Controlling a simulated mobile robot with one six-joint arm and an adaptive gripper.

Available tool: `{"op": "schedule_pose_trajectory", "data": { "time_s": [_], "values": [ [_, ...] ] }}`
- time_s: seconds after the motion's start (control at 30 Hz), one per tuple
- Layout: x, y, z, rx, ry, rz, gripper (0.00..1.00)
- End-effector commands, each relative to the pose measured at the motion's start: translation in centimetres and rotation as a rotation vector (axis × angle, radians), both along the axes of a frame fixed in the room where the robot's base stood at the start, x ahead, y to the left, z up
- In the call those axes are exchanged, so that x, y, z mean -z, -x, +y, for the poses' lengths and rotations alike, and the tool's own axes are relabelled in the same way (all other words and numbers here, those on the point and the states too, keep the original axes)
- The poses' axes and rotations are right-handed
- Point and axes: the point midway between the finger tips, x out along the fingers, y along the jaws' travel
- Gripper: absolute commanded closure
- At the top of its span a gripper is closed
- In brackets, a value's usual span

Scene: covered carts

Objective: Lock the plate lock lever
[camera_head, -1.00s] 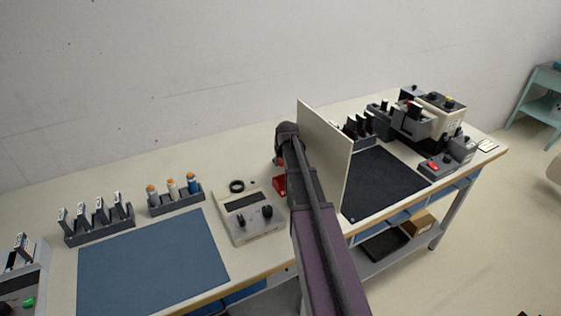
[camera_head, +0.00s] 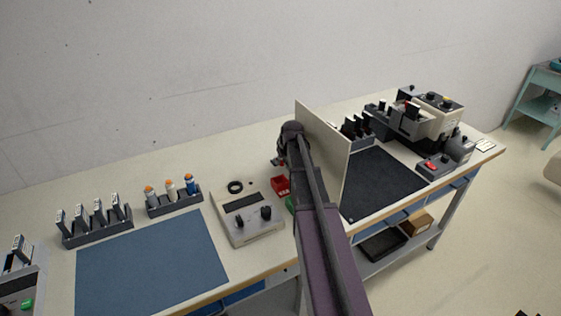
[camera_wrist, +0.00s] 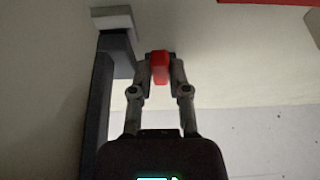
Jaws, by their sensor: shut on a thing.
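In the wrist view my gripper (camera_wrist: 160,72) is shut on a small red piece (camera_wrist: 160,66), held between its two fingertips. The red piece looks like a lever's end or knob, but what it joins to is hidden, so I cannot tell the lever's position. A dark grey post (camera_wrist: 98,95) with a pale block (camera_wrist: 112,19) on top stands just left of the fingers.
The bench (camera_head: 140,170) carries a grey control box (camera_head: 247,222), a red bin (camera_head: 281,184) and a green item (camera_head: 290,204) close to my arm. A blue mat (camera_head: 150,262) lies left; a dark mat (camera_head: 385,185) lies right of the panel. Racks and machines stand farther right.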

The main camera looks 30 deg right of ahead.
Motion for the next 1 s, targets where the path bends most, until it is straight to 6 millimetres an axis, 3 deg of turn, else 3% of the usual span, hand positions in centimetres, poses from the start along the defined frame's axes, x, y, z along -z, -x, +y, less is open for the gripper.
{"op": "schedule_pose_trajectory", "data": {
  "time_s": [0.13, 0.17, 0.27, 1.0],
  "values": [
    [0.02, 0.02, -0.03, -0.001, 0.003, 0.001, 1.00],
    [0.02, 0.02, -0.03, -0.001, 0.003, 0.001, 0.74],
    [0.02, 0.02, -0.03, 0.000, 0.002, 0.001, 0.45],
    [0.01, 0.00, 0.13, 0.019, 0.002, 0.001, 0.43]
  ]
}}
